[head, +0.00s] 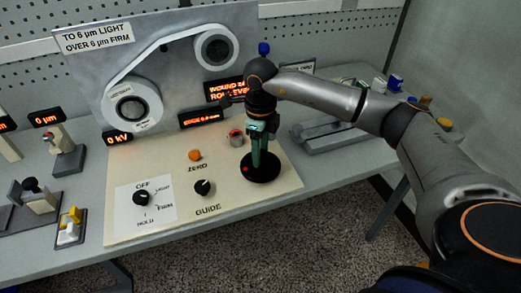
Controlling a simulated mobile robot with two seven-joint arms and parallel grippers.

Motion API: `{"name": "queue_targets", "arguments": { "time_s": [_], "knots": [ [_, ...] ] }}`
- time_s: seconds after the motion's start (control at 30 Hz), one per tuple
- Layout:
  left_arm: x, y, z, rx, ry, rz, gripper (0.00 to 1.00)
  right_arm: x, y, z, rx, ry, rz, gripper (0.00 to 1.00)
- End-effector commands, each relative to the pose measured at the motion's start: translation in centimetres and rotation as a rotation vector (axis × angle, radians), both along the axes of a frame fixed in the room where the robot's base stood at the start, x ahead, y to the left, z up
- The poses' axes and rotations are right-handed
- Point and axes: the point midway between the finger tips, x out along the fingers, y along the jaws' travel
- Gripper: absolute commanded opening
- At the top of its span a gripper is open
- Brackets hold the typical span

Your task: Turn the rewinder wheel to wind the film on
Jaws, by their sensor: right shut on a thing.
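The rewinder wheel (262,172) is a black disc with a small red mark, lying flat on the right part of the cream panel. My right gripper (260,152) points straight down over it, shut on the wheel at its middle; the exact grip is partly hidden by the fingers. The white film (152,62) runs as a band between the lower left reel (131,106) and the upper right reel (215,47) on the upright grey plate. My left gripper is not in view.
The cream panel (125,230) carries a HOLD/OFF dial (142,198), a GUIDE knob (203,188), an orange ZERO button (195,155) and a red button (236,137). Red-lettered displays sit behind, partly hidden by my right arm. Small devices stand at left; a grey fixture (325,136) is at right.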

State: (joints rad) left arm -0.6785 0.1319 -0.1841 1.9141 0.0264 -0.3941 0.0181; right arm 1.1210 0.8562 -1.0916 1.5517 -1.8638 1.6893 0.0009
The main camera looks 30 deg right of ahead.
Motion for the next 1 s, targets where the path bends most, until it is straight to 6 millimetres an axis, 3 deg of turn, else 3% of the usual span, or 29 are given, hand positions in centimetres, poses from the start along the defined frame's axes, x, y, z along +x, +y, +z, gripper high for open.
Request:
{"name": "queue_targets", "arguments": {
  "time_s": [0.67, 0.7, 0.93, 1.0],
  "knots": [
    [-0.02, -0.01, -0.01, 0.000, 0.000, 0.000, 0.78, 0.03, -0.05, 0.09, -0.002, -0.001, -0.059, 0.00],
    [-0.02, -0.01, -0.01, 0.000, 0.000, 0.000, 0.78, 0.03, -0.05, 0.09, -0.002, -0.001, -0.059, 0.59],
    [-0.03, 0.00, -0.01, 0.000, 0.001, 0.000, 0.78, 0.02, -0.03, 0.05, -0.001, -0.001, -0.058, 0.84],
    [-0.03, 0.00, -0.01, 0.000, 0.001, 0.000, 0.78, 0.02, -0.03, 0.04, -0.001, -0.001, -0.058, 0.84]
  ]
}}
